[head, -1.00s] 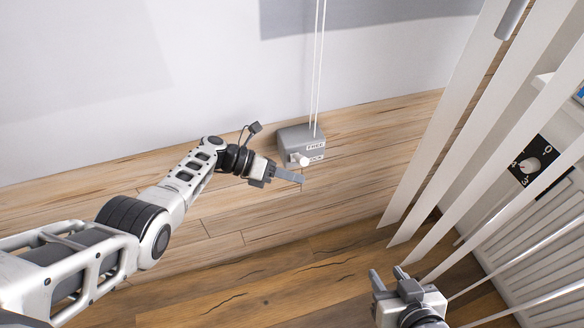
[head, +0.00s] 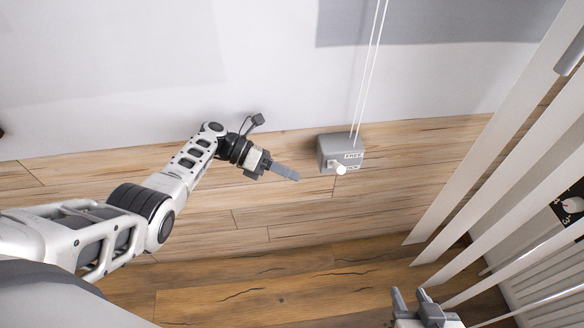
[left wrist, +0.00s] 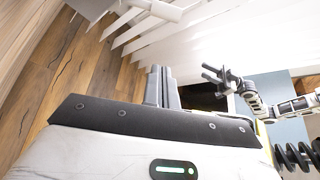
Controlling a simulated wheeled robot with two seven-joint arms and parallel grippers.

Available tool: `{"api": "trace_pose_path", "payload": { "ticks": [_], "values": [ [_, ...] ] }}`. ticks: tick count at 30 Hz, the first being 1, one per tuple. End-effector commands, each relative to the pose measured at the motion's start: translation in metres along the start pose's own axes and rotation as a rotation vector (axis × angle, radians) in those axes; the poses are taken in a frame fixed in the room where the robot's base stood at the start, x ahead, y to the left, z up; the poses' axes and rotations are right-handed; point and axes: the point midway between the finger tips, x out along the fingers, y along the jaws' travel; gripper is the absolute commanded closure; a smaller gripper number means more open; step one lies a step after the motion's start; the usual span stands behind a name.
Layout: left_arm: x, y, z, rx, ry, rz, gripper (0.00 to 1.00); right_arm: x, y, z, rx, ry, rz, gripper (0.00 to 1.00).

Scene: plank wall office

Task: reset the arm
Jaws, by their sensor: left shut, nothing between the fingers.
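My left arm comes in from the left in the head view, partly stretched out. Its gripper (head: 296,178) is shut and empty, with the fingers pointing right. The fingertips are apart from a grey box with a white knob (head: 338,168), a short way to their left and slightly lower in the picture. In the left wrist view my left fingers (left wrist: 161,84) lie close together with nothing between them. My right gripper (head: 411,296) is at the lower right of the head view, fingers apart and empty. It also shows in the left wrist view (left wrist: 213,75).
Two white cords (head: 368,75) rise from the grey box along the wall. White slanted blind slats (head: 490,140) hang on the right, close to my right gripper. A black dial panel (head: 572,205) is at the right edge. The plank floor (head: 260,285) is clear.

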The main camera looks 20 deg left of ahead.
Motion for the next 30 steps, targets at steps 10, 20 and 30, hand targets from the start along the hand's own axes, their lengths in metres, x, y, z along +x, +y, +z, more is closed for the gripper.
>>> {"api": "trace_pose_path", "payload": {
  "ticks": [10,20,30],
  "values": [
    [0.004,-0.001,-0.011,0.069,0.038,0.011,1.0,-0.001,0.002,-0.001,-0.006,0.002,0.0,0.64],
    [0.021,-0.034,-0.127,1.018,0.535,0.032,1.0,-0.001,0.002,-0.001,-0.006,0.001,0.0,0.64],
    [-0.014,-0.109,-0.176,1.942,1.079,-0.158,1.0,-0.002,0.001,0.0,-0.006,0.0,-0.001,0.64]
  ]
}}
